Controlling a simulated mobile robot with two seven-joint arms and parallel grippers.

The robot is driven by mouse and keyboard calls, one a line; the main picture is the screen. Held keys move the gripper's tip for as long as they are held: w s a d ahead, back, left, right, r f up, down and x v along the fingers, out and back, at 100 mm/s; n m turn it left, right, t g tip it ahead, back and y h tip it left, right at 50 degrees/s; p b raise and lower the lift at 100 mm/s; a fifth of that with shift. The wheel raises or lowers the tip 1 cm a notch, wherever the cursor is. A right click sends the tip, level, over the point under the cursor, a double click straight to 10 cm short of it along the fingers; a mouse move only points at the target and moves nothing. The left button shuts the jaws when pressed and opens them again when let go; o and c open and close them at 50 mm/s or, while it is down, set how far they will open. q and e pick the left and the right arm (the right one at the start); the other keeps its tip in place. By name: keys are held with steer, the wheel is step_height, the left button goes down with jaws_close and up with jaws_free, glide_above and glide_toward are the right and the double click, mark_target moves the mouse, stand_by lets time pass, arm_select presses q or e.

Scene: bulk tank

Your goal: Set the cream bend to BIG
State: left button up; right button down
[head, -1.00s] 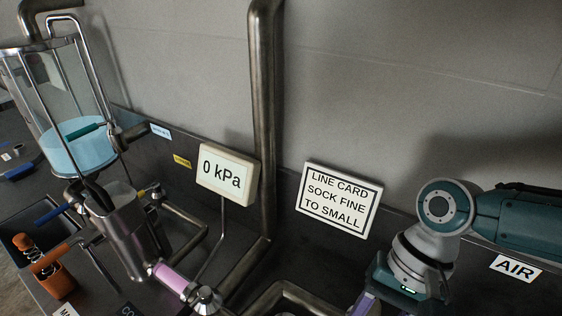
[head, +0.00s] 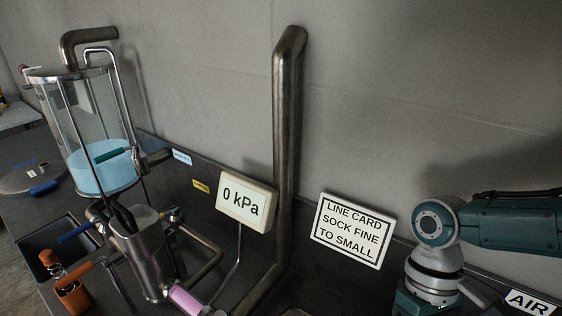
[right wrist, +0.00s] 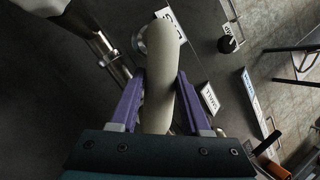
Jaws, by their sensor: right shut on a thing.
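The cream bend (right wrist: 157,58) is a smooth, pale curved pipe in the right wrist view. My right gripper (right wrist: 161,84) has its two purple fingers on either side of it and is shut on it. The bend's far end lies close to a round metal fitting, and I cannot tell whether they touch. In the head view my right arm comes in from the right, with its gripper below the frame edge. My left gripper is not in view. No sign reading BIG is legible.
A white label (right wrist: 209,98) lies right of the bend, its text unclear. The head view shows a 0 kPa display (head: 245,201), a line card (head: 352,229) reading SOCK FINE TO SMALL, an upright metal pipe (head: 287,130), and a glass vessel (head: 100,130) with blue liquid.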

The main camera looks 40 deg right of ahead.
steer(key=shift+d+n, duration=0.25)
steer(key=shift+n, duration=0.15)
steer(key=shift+c, duration=1.9)
jaws_free()
steer(key=p+v, duration=0.1)
steer(key=v, duration=0.9)
steer(key=shift+a, duration=0.15)
